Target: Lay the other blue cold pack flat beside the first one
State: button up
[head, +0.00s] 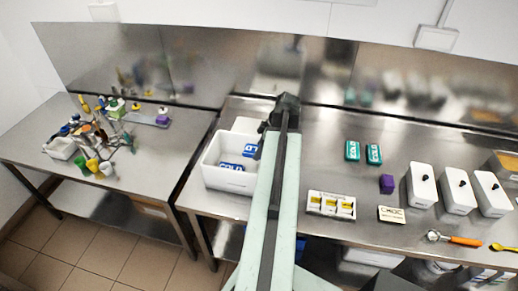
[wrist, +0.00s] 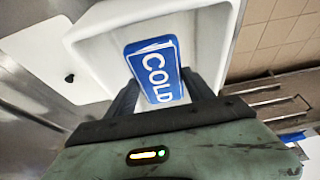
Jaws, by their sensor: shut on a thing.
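A blue cold pack (wrist: 155,72) with white COLD lettering is between the two dark fingers of my gripper (wrist: 160,88), which is shut on it. In the head view a blue pack (head: 251,150) shows partly behind my arm at the right of the white bin (head: 226,183); it appears to be the held one. Another blue cold pack (head: 234,167) lies in the bin, to its left and nearer. In the wrist view the bin (wrist: 95,45) is behind the held pack, and the other pack is not visible. My arm hides part of the bin.
Two green cold packs (head: 363,152) lie on the steel counter to the right. Nearer are a white compartment tray (head: 331,206), a small label card (head: 391,214) and a purple block (head: 387,183). White lidded containers (head: 421,185) stand farther right. A side table at left is cluttered.

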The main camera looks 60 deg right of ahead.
notch_tip(320, 180, down, 14)
jog(key=b, duration=1.3)
jog(key=shift+s, duration=0.15)
jog(key=shift+r, duration=0.1)
jog(key=o, duration=1.8)
jog(key=shift+o, duration=1.3)
jog(key=shift+r, duration=0.1)
